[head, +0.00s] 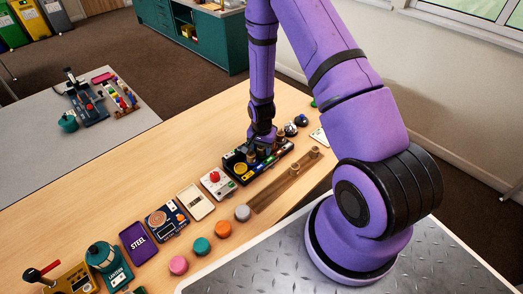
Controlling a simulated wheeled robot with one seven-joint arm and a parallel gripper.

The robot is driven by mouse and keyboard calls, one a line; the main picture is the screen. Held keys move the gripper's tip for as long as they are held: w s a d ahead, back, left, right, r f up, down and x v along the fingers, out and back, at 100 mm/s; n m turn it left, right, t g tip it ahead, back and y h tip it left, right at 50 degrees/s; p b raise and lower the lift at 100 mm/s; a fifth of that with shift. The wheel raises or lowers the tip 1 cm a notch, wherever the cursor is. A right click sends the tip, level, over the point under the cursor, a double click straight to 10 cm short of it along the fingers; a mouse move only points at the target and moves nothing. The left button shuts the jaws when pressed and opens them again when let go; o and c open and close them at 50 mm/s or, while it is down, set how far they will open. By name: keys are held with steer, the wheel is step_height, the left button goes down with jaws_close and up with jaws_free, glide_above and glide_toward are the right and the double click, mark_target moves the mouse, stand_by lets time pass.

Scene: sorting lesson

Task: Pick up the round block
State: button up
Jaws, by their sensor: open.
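My gripper (260,150) is open at the end of the purple arm, pointing down over a black tray (229,160) on the wooden table. Small wooden-coloured pieces show in the tray close to the fingers, but they are too small to make out clearly. I cannot tell whether anything is between the fingers. Several round pieces stand in a row nearer me: a pink piece (178,265), a teal piece (201,246), an orange piece (223,229) and a grey piece (242,213). I cannot tell which thing is the round block.
A brown wooden strip (278,190) with small upright pegs lies right of the tray. A white box with a red knob (216,182), a cream panel (195,202) and a purple "STEEL" card (137,246) line the table leftward. A grey table (30,130) stands left.

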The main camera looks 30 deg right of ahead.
steer(key=c, duration=0.7)
